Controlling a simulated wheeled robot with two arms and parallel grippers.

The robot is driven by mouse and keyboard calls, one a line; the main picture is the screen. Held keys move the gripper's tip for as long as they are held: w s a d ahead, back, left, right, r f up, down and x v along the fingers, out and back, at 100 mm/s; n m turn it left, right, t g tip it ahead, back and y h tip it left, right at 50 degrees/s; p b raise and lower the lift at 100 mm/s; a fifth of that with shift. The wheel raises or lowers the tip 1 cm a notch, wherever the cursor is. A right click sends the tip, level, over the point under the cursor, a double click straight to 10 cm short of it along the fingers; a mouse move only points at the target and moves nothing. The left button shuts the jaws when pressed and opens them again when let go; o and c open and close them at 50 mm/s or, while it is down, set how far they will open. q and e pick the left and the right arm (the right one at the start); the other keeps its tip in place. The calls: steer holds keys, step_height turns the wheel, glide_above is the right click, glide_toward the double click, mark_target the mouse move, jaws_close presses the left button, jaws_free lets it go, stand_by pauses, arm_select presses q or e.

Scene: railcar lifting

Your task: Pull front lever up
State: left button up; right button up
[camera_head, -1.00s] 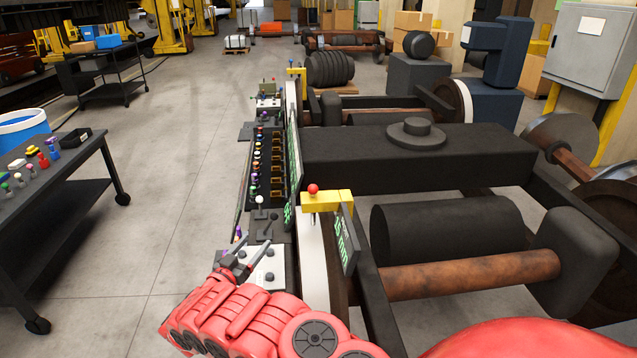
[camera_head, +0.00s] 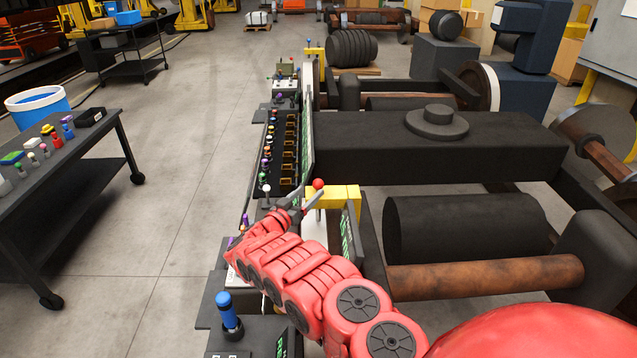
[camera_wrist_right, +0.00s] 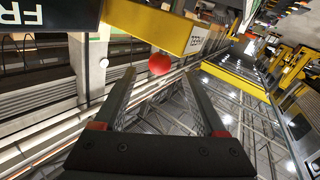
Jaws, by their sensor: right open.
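The front lever (camera_head: 318,184) has a red ball knob and stands upright beside a yellow block (camera_head: 338,197) on the railcar side. In the right wrist view its red knob (camera_wrist_right: 159,64) shows between the tips of the fingers. My right gripper (camera_head: 303,197) is open and empty, with its fingers at the height of the knob and just left of it in the head view. The wrist view also shows the open right gripper (camera_wrist_right: 160,77), its fingers spread on either side of the knob. I cannot tell if they touch it. My left gripper is not in view.
A white-knobbed lever (camera_head: 266,189) and a panel of coloured knobs (camera_head: 284,145) stand close by. A blue-handled lever (camera_head: 227,305) is nearer to me. A dark cart (camera_head: 75,165) with small parts stands left. The grey floor (camera_head: 190,160) between is clear.

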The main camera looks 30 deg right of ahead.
mark_target(315, 187)
steer(key=shift+w+d, duration=0.2)
steer(key=shift+d, duration=0.25)
steer(key=x, duration=0.1)
steer(key=b+x, duration=0.2)
steer(key=x, duration=0.1)
steer(key=shift+f, duration=0.3)
steer(key=shift+w+d+r+b, duration=0.2)
steer(key=shift+d+r+b, duration=0.05)
steer(key=shift+d+b, duration=0.15)
steer(key=shift+d+r, duration=0.1)
jaws_close()
stand_by(0.5)
